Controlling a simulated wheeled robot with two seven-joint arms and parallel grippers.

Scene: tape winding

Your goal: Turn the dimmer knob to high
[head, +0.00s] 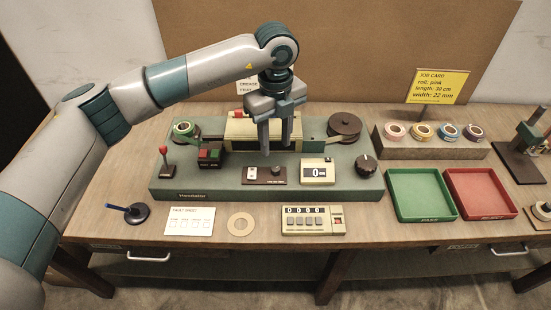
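My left gripper (275,147) hangs pointing down over the green winding machine (215,187), its two fingers apart and nothing seen between them. Just below the fingertips, a small dark panel (258,182) on the machine's front carries a white switch (252,173) and a small dark knob (277,170). A larger black knob (366,166) with a pale mark sits at the machine's right end, well away from the gripper. The labels are too small to read, so I cannot tell for sure which knob is the dimmer. My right gripper is out of view.
A cream counter box (318,172) stands right of the small panel. Red and green buttons (210,153) and a red-tipped lever (164,155) are to its left. A green tray (420,193) and red tray (480,192) lie at right. A keypad counter (313,220) is in front.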

